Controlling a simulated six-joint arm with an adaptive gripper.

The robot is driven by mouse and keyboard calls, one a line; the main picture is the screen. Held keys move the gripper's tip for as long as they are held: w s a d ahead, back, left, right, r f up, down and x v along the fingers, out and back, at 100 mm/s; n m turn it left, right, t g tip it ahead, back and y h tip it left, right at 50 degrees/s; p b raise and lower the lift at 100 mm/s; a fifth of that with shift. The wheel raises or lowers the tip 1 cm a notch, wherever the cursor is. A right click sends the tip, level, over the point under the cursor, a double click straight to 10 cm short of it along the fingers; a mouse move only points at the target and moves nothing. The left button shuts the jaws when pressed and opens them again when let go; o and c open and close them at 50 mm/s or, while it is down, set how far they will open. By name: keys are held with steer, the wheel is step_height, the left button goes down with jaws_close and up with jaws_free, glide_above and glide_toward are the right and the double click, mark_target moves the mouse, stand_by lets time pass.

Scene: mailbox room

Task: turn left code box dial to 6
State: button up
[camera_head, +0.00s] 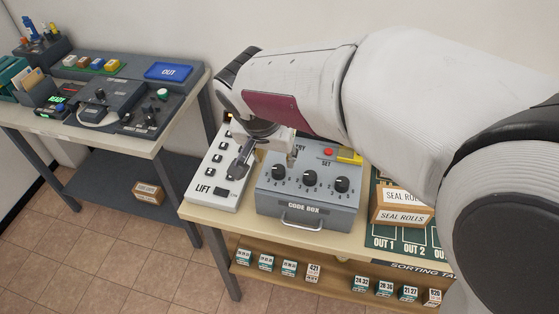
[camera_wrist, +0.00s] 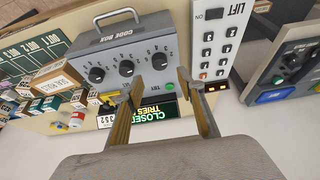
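The grey code box (camera_head: 305,209) stands on the table with three black dials in a row. The left dial (camera_head: 278,171) is at the box's left end. The wrist view shows the box upside down, with this dial (camera_wrist: 160,61) at the right of the row. Its pointer setting is too small to read. My gripper (camera_head: 266,160) hangs near the box's back left. In the wrist view my gripper (camera_wrist: 157,82) has its two fingers wide apart with nothing between them. The dial appears just beyond the gap between the fingertips; I see no contact.
The LIFT panel (camera_head: 215,172) is close left of the code box. A seal rolls carton (camera_head: 402,207) stands to the right. A lit CLOSED TRIES display (camera_wrist: 152,112) and a green button (camera_wrist: 170,87) show near the fingers. Another table (camera_head: 170,137) stands at the left.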

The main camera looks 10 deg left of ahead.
mark_target(278, 169)
steer(key=shift+x, duration=3.9)
steer(key=c, duration=1.1)
